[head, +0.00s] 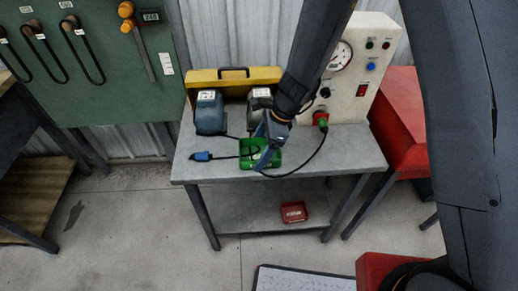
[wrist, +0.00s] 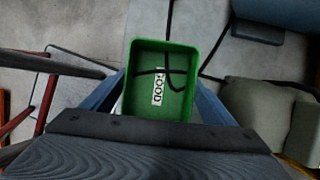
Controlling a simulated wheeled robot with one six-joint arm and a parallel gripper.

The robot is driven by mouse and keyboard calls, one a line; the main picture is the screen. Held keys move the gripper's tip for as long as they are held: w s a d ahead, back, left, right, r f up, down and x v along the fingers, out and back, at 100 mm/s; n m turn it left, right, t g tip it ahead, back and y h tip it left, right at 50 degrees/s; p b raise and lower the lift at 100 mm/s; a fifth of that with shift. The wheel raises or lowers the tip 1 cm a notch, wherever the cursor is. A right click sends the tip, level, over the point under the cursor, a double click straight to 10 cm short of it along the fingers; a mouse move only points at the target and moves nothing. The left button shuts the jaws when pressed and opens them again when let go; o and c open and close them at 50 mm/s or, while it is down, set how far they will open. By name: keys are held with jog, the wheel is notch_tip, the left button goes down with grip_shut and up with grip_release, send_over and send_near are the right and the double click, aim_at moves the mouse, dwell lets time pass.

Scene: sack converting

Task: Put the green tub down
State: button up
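The green tub (head: 247,161) is at the front middle of the grey table, below my gripper (head: 266,153). In the wrist view the tub (wrist: 156,45) sits between my two blue fingers, whose tips meet its opposite side walls. My gripper (wrist: 161,80) appears shut on it. I cannot tell whether the tub's base touches the tabletop.
The grey table (head: 347,153) also holds a blue motor (head: 210,112), a yellow case (head: 200,78) and a cream gauge panel (head: 350,105). A blue plug (head: 202,156) lies left of the tub. A red tray (head: 294,212) is on the lower shelf. The tabletop's front right is fairly clear.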

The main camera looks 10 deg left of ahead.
jog(key=o, duration=0.3)
jog(key=shift+o, duration=0.3)
jog(key=shift+r, duration=0.1)
jog(key=shift+r, duration=0.2)
jog(key=b+v, duration=0.1)
jog(key=v, duration=1)
jog(key=shift+d+r+b, duration=0.2)
jog(key=shift+r+b, duration=0.15)
jog(key=s+d+r+n+h, duration=0.1)
jog(key=s+d+n, duration=0.2)
jog(key=d+n, duration=0.2)
jog(key=s+d+r+n+t+h, duration=0.1)
jog(key=d+n, duration=0.4)
jog(key=d, duration=0.6)
jog(key=s+d+r+n+t+h, duration=0.1)
jog(key=s+d+r+n+h, duration=0.1)
jog(key=s+d+n, duration=0.3)
jog(key=s+d, duration=0.1)
jog(key=d, duration=0.2)
jog(key=shift+a, duration=0.1)
